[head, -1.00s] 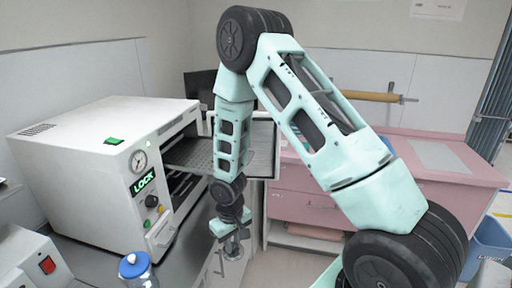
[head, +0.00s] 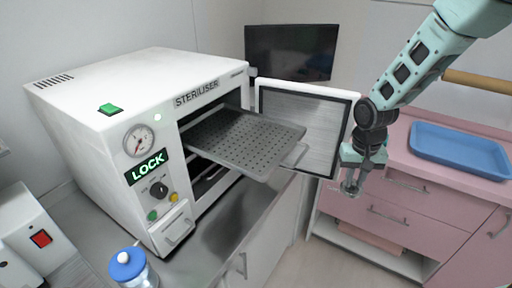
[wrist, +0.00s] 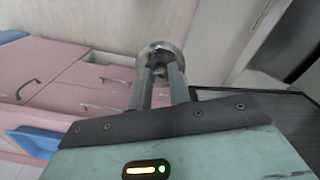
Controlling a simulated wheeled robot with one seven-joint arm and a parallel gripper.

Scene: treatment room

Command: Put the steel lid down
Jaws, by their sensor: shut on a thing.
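My gripper (head: 352,178) hangs in the right half of the head view, between the steriliser's open door and the pink drawers. In the wrist view its two fingers (wrist: 158,80) are shut on the steel lid (wrist: 158,52), a small round shiny piece at their tips. In the head view the lid (head: 350,188) is a small grey shape at the fingertips, partly hidden by them. The lid is in the air, apart from any surface I can make out.
The white steriliser (head: 95,115) has its door (head: 310,125) open and a perforated tray (head: 245,138) pulled out. A blue tray (head: 460,150) lies on the pink counter (head: 405,155) at right. A blue-topped jar (head: 128,265) stands on the steel worktop (head: 235,225) at front left.

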